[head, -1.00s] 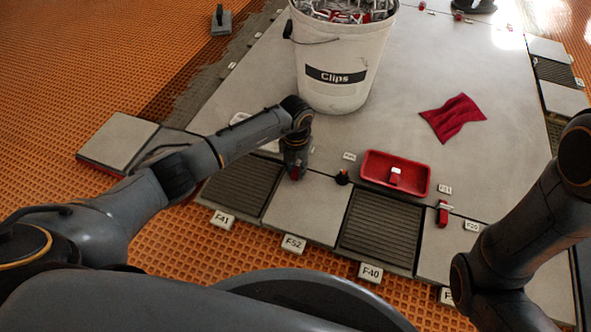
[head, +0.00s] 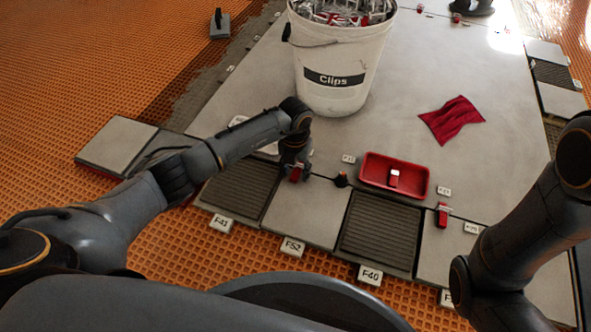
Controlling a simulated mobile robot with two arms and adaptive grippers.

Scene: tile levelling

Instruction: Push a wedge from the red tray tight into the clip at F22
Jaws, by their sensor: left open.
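The red tray (head: 368,181) lies on the large grey tile, with a small red-and-white piece (head: 395,176) in it. My left gripper (head: 296,172) points down at the tile seam left of the tray. It is open, with a small red piece (head: 295,175) at its fingertips; I cannot tell whether that is a wedge, or whether it sits in a clip. A small label (head: 348,158) stands near that seam, too small to read for certain, so I cannot pick out F22. My right gripper is not in view; only my right arm shows.
A white bucket marked Clips (head: 336,60) stands behind my left gripper. A small black-and-red item (head: 341,180) and a red clip-like piece (head: 442,214) stand on seams near the tray. A red cloth (head: 452,121) lies farther back. Ribbed bare patches (head: 378,232) lie between front tiles.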

